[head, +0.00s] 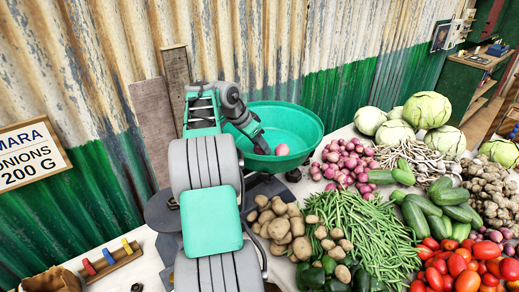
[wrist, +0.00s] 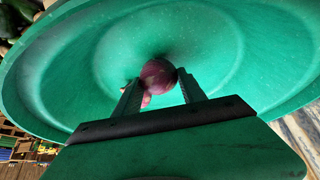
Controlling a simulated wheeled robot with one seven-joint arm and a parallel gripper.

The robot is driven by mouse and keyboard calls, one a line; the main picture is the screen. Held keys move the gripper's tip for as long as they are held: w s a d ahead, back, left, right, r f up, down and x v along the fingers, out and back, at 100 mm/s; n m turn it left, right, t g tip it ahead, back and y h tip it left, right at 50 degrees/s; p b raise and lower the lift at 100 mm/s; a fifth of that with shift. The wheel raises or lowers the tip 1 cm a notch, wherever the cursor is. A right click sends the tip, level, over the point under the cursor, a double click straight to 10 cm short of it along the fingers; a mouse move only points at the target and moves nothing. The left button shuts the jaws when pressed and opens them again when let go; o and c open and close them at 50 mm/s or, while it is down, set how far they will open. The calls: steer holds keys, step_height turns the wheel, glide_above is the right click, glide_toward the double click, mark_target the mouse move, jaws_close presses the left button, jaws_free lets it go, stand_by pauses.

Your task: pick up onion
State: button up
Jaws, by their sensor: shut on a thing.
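A dark purple-red onion (wrist: 158,74) sits between the two fingertips of my gripper (wrist: 160,82) in the wrist view, and the fingers are shut on it. A paler pink patch (wrist: 146,101) shows beside the left finger, mostly hidden; I cannot tell what it is. In the head view my gripper (head: 263,147) reaches down into a green pan (head: 295,118). A pink round onion (head: 282,149) shows at the fingertips, inside the near side of the pan. I cannot tell whether the held onion touches the pan.
A pile of red onions (head: 345,163) lies right of the pan. Potatoes (head: 282,225), green beans (head: 360,225), tomatoes (head: 465,272) and cabbages (head: 427,110) crowd the table. A sign (head: 30,155) reading "ONIONS 200 G" hangs at left. A corrugated wall (head: 330,50) stands close behind.

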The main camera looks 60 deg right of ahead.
steer(key=s+a+r, duration=0.3)
steer(key=a+r, duration=0.3)
steer(key=s+a+r+p, duration=0.1)
steer(key=s+a+r, duration=0.1)
steer(key=a+r, duration=0.4)
steer(key=shift+s+a+r, duration=0.4)
steer(key=shift+r, duration=0.3)
stand_by(0.8)
